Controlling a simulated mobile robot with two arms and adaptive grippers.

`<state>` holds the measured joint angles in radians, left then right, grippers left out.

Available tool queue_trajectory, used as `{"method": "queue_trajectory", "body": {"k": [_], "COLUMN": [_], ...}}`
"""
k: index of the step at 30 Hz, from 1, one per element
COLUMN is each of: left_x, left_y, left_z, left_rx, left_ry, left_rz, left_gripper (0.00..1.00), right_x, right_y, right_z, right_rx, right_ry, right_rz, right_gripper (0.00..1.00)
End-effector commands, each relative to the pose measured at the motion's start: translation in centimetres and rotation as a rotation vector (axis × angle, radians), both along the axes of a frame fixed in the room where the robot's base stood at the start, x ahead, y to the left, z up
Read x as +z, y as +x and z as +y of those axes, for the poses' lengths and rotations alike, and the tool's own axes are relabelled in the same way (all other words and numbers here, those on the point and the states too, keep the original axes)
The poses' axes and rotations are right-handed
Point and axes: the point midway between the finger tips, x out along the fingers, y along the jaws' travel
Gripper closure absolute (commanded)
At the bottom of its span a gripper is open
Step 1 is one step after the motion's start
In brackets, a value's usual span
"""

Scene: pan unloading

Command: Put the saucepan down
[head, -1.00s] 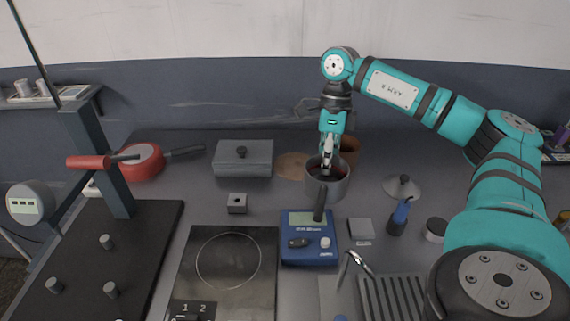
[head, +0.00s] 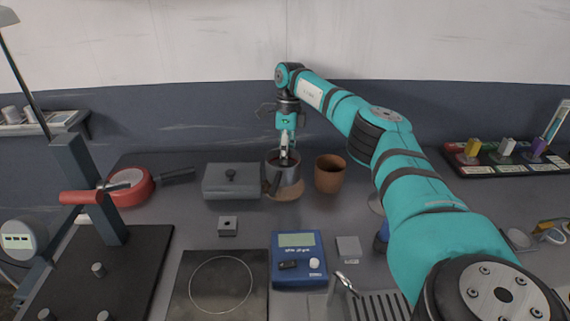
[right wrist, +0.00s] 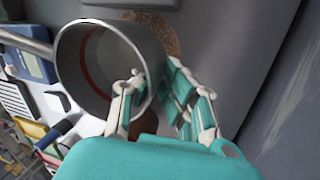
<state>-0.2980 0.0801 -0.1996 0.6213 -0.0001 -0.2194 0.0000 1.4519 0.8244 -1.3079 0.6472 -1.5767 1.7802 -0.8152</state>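The grey saucepan (head: 291,177) is upright at the back middle of the worktop, its handle towards me. It is over the round cork mat (head: 290,195), whose front edge shows below it; I cannot tell whether a small gap is left. My right gripper (head: 285,154) points down at the pan's rim. In the right wrist view, the fingers (right wrist: 155,82) straddle the near wall of the saucepan (right wrist: 85,40), one inside and one outside, and appear closed on it. The cork mat (right wrist: 160,30) shows beyond the pan there. My left gripper is not in view.
A brown pot (head: 330,176) stands close right of the saucepan, and a grey lidded box (head: 232,188) close left. A red pan (head: 135,190) lies further left. A blue scale (head: 299,272) and a hotplate (head: 205,305) are in front. The worktop before the saucepan is mostly clear.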

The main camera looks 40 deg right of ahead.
Motion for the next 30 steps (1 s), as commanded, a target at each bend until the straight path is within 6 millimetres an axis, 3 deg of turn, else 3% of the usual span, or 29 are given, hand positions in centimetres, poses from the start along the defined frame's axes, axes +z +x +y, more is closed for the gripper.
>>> {"method": "queue_trajectory", "body": {"k": [5,12,22,27,30], "left_x": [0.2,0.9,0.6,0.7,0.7], "left_y": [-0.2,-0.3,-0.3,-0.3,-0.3], "left_z": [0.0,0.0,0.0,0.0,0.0], "left_rx": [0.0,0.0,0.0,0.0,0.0], "left_ry": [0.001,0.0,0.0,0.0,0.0], "left_rz": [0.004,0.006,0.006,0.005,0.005], "left_gripper": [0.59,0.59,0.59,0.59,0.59], "right_x": [-0.5,-3.4,-3.9,-3.8,-3.8], "right_y": [0.1,0.1,0.1,0.1,0.1], "right_z": [-0.1,-0.1,-0.1,-0.1,-0.1], "right_rx": [0.001,0.0,-0.001,-0.001,-0.001], "right_ry": [0.0,0.001,0.001,0.001,0.001], "right_rz": [0.003,0.002,0.0,0.001,0.001], "right_gripper": [1.0,1.0,1.0,0.75,0.71]}}
